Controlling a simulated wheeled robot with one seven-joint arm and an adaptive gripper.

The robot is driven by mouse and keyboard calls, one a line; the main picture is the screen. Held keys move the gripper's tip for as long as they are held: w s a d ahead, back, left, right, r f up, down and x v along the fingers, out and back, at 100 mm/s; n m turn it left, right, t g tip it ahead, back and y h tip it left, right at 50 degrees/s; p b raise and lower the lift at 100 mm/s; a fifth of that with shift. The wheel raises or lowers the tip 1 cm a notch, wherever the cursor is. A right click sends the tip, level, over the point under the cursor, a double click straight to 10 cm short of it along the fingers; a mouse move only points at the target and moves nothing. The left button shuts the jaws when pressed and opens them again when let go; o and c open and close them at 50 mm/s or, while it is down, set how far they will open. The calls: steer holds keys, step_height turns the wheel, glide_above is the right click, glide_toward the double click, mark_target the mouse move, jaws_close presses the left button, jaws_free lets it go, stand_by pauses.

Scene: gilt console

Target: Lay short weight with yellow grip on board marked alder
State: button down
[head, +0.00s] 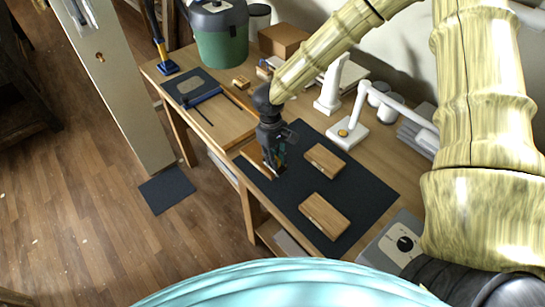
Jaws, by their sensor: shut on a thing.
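My gripper (275,168) points down over the left part of a dark mat (372,192). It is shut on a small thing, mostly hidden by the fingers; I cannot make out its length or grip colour. One wooden board (325,160) lies on the mat just right of my gripper. A second wooden board (325,216) lies nearer the front. A third wooden piece (252,154) shows partly behind and left of my gripper. No marking on the boards is readable, so I cannot tell which is alder.
A white desk lamp (348,132) stands behind the mat on the right. A green canister (221,45), a brown box (283,40) and a blue-edged dark tray (190,87) stand farther back. A grey box with a dial (402,243) is at front right. The mat's right part is clear.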

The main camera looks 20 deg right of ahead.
steer(key=shift+f, duration=0.1)
steer(key=c, duration=1.4)
jaws_free()
steer(key=shift+o, duration=0.2)
step_height(320, 180, up, 12)
steer(key=w+b, duration=0.1)
steer(key=b, duration=0.1)
steer(key=shift+w+a, duration=0.2)
steer(key=shift+a, duration=0.05)
